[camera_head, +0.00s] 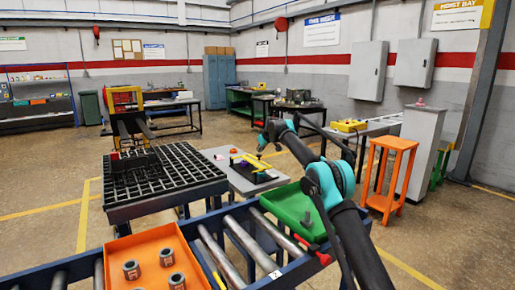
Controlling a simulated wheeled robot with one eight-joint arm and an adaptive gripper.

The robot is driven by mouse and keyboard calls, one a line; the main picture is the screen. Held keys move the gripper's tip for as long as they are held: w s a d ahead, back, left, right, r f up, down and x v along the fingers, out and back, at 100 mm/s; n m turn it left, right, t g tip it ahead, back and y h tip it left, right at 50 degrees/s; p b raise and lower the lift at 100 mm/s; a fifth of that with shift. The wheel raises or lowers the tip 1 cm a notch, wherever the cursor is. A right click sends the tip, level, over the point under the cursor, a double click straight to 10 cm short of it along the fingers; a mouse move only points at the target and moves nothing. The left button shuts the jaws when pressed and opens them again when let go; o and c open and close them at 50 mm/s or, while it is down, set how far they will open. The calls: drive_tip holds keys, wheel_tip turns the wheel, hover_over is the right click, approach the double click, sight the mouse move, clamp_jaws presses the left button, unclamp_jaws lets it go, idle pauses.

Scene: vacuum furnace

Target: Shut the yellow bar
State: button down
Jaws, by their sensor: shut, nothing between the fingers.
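The yellow bar (252,161) shows as a thin yellow strip over a dark fixture (258,175) on a small grey table in the middle of the view. It looks slanted, but I cannot tell at this size how far open it stands. My gripper (262,146) is at the end of the teal and black arm, just above and right of the bar in the picture. It is small and dark here; its fingers look shut with nothing held. I cannot tell whether it touches the bar.
A black grid table (160,178) stands to the left. In front are a roller conveyor (222,255), an orange tray (195,262) with several grey cylinders, and a green tray (283,205). An orange stool (389,175) stands to the right. Open floor lies behind.

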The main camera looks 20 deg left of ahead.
drive_tip(key=shift+w+d+f, duration=0.3)
drive_tip(key=shift+f, duration=0.25)
idle(0.4)
